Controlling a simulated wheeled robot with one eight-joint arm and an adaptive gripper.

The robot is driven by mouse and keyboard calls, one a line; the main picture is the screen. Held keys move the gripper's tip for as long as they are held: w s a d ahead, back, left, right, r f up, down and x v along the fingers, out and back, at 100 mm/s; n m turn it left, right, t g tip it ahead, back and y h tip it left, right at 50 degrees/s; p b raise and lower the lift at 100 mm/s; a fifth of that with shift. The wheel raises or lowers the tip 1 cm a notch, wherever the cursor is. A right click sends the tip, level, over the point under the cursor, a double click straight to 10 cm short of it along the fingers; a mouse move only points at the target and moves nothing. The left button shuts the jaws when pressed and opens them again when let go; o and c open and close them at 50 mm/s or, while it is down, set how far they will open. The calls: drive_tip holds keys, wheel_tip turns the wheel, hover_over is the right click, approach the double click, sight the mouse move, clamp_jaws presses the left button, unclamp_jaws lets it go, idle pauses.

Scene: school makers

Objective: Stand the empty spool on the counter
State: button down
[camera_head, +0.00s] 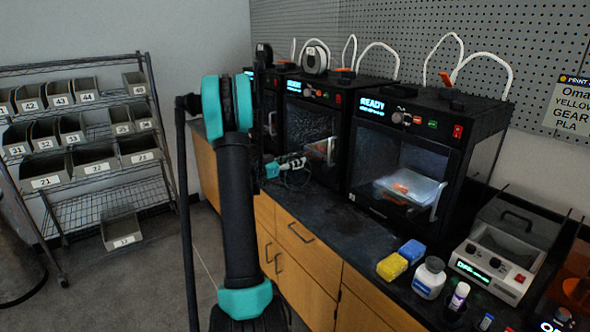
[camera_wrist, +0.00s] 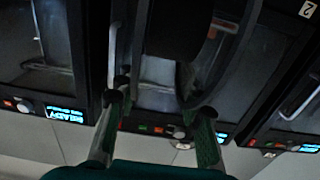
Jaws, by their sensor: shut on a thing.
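My gripper (camera_head: 288,165) is at the far end of my arm, in front of the middle printer and above the dark counter (camera_head: 345,222). In the wrist view its two fingers (camera_wrist: 162,102) reach up with a gap between the tips. It is shut on what looks like the empty spool, a dark, thin-rimmed round thing (camera_wrist: 228,68) at the fingertips. The spool shows small in the head view (camera_head: 298,180), as a faint rim below the fingers. The spool's far side and the exact contact are hard to make out. I see no clear contact between spool and counter.
Black printers, one at the right (camera_head: 420,150) and one in the middle (camera_head: 318,130), line the counter's back. A yellow block (camera_head: 392,267), a white jar (camera_head: 429,278) and a grey device (camera_head: 500,255) stand at the front right. Bare counter lies before the printers. A bin rack (camera_head: 85,150) stands left.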

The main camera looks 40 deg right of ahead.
sight(295, 167)
drive_tip(key=shift+f, duration=1.9)
drive_tip(key=c, duration=1)
unclamp_jaws()
drive_tip(key=shift+f, duration=0.1)
drive_tip(key=a, duration=0.4)
drive_tip(key=w+a, duration=0.1)
drive_tip(key=a, duration=0.7)
drive_tip(key=shift+w, duration=0.15)
